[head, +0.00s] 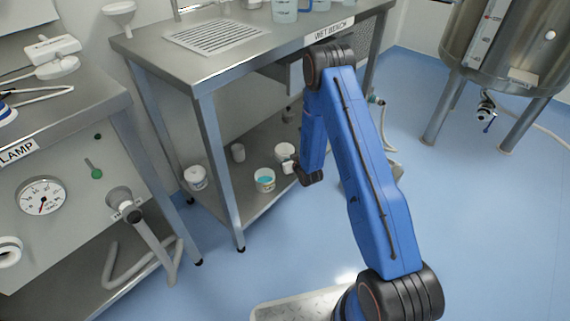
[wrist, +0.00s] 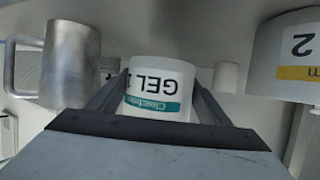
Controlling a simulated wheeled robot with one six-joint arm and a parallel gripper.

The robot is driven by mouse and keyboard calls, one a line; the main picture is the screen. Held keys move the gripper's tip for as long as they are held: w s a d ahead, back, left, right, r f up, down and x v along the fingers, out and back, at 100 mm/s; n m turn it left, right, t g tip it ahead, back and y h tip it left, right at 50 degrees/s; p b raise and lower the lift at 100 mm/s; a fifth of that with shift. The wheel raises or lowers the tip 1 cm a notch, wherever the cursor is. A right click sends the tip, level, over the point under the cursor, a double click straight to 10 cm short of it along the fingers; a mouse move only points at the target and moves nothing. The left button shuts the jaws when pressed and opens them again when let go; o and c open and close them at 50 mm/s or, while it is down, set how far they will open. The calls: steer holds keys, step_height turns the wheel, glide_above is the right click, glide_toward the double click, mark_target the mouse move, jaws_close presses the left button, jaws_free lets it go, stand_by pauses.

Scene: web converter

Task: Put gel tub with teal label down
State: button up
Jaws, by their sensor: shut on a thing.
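The gel tub with teal label (wrist: 158,85) is white, with "GEL" lettering and a teal band. It sits between the two fingers of my gripper (wrist: 155,108) in the wrist view, which shows things upside down. My gripper is shut on it.
A tub with a yellow label (wrist: 295,55) stands close at right in the wrist view, and a metal jug (wrist: 70,65) at left. A small white cylinder (wrist: 227,77) is farther back. In the head view, an open tub with teal contents (head: 265,181) stands near the shelf's front edge.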

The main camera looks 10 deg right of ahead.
steer(key=shift+f, duration=2.3)
steer(key=o, duration=1.1)
steer(key=shift+f, duration=0.1)
steer(key=shift+o, duration=0.2)
